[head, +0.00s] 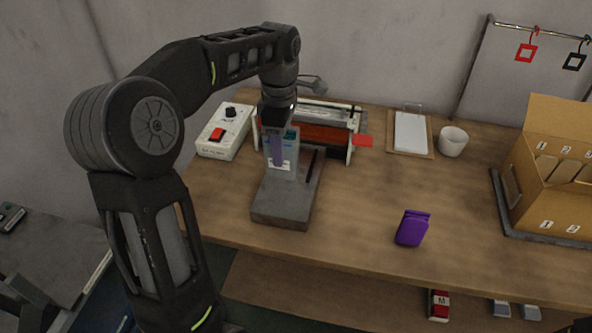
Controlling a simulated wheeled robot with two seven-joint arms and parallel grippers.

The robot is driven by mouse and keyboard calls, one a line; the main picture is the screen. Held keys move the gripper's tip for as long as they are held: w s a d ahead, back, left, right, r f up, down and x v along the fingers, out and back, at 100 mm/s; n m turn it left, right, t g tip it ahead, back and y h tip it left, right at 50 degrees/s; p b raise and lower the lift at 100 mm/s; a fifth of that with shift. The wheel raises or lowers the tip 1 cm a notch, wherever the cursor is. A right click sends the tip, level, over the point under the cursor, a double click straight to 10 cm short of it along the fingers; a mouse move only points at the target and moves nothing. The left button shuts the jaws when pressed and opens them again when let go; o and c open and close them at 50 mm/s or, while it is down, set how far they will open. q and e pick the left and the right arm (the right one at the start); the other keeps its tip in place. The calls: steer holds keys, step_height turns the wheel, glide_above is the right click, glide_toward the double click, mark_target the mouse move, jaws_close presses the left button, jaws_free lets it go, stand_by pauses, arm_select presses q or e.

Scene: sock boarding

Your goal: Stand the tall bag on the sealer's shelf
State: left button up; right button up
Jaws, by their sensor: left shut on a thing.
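My left gripper (278,126) points down in front of the sealer (315,135), shut on the upper part of the tall bag (290,160). The bag is upright, greyish, with a purple strip, teal near its top and a white label low down. Its lower end is over the back part of the sealer's grey shelf (284,203). I cannot tell whether it touches the shelf. The sealer has a white frame, a reddish-orange front and a red tab at its right. My gripper hides part of the sealer and the bag's top. My right gripper is not in view.
A white control box (224,131) with a red switch stands left of the sealer. A small purple pouch (412,228) stands at the table's front. A clipboard (410,134), a white cup (453,142) and an open carton (553,195) are to the right. The table (370,190) is clear between shelf and pouch.

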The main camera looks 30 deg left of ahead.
arm_select(q)
steer(key=shift+s, duration=0.1)
steer(key=p, duration=0.1)
glide_above(284, 199)
step_height(284, 199, down, 6)
steer(key=shift+f, duration=0.15)
step_height(284, 199, down, 3)
steer(key=shift+s+f+p, duration=0.1)
steer(key=shift+f+p, duration=0.1)
steer(key=shift+p, duration=0.15)
steer(key=shift+f, duration=0.15)
steer(key=shift+f, duration=0.2)
steer(key=o, duration=1.3)
